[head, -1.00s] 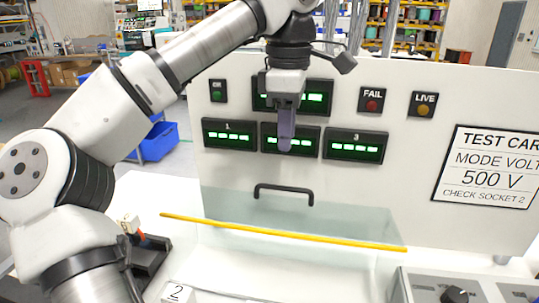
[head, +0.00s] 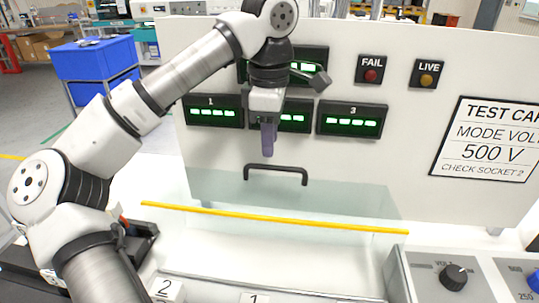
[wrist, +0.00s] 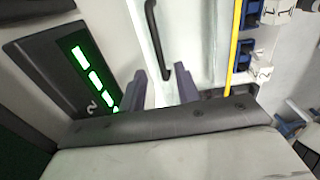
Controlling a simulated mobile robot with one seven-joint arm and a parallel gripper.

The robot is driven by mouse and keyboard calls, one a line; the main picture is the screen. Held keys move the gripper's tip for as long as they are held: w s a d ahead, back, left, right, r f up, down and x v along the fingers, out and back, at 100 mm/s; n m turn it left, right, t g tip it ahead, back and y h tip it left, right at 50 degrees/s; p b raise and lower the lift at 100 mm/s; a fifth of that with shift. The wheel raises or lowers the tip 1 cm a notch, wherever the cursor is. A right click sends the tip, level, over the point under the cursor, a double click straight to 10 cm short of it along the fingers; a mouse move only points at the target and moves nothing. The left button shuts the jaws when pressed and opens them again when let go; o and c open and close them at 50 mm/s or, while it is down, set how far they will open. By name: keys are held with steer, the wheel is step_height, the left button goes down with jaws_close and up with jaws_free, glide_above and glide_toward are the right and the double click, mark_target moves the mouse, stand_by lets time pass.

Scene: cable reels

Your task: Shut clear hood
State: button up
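The clear hood (head: 330,205) is a see-through panel in front of the white test panel, with a yellow strip (head: 270,217) along its lower edge. Its black bar handle (head: 275,169) is near the top; how far the hood is open I cannot tell. My gripper (head: 268,150) points down just above the handle, slightly to its left. In the wrist view, my gripper's two fingers (wrist: 162,92) are apart, and the handle (wrist: 153,40) shows in front of the gap, not clearly between them. The yellow strip (wrist: 233,45) is to the right there.
Green displays (head: 352,120) sit on the panel behind my gripper, close to it. A control box with a black knob (head: 453,276) stands at lower right. Number blocks (head: 166,290) stand at the front. Blue sockets (wrist: 250,12) show in the wrist view.

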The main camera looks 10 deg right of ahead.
steer(key=shift+f+p, duration=0.3)
steer(key=shift+f, duration=2.15)
jaws_close()
